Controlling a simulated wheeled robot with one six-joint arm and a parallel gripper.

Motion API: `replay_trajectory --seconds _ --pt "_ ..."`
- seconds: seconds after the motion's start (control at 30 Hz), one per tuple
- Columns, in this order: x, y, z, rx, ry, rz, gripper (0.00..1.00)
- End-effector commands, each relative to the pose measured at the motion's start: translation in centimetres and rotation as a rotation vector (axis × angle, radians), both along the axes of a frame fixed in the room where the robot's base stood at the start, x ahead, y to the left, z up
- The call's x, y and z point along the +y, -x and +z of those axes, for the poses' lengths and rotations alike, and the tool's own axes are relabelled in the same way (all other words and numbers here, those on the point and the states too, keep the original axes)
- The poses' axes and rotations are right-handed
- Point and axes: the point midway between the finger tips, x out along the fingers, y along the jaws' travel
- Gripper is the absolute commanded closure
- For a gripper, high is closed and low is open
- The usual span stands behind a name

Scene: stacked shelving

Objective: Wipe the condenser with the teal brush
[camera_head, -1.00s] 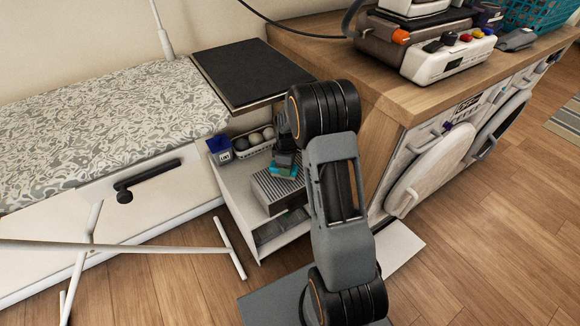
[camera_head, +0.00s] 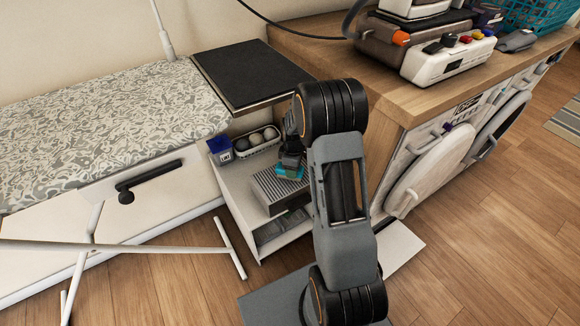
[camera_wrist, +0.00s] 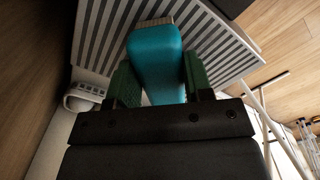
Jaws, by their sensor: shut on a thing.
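The condenser (camera_head: 268,187) is a grey ribbed box on the middle level of the white shelf unit; its dark slats also show in the wrist view (camera_wrist: 98,35). The teal brush (camera_wrist: 157,60) is held between the two green fingers of my gripper (camera_wrist: 155,85). Its bristle end reaches over the ribbed face in the wrist view. In the head view the brush (camera_head: 288,171) is low over the condenser's top right part. My arm hides part of the condenser's right side. I cannot tell if the bristles touch the slats.
A blue box (camera_head: 220,150) and a white basket (camera_head: 256,143) with several round things stand behind the condenser. A dark top board (camera_head: 250,72) overhangs the shelf. The wooden counter (camera_head: 400,110) stands close on the right, the ironing board (camera_head: 100,130) on the left.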

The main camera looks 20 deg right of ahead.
Motion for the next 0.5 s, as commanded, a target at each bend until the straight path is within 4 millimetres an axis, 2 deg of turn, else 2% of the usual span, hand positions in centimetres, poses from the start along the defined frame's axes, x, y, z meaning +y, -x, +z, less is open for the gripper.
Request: replay_trajectory --seconds 0.17,0.5 --pt "-0.4 0.6 -0.3 0.006 -0.001 0.000 0.72" --pt "0.9 -0.5 -0.2 0.007 -0.002 0.004 0.72"
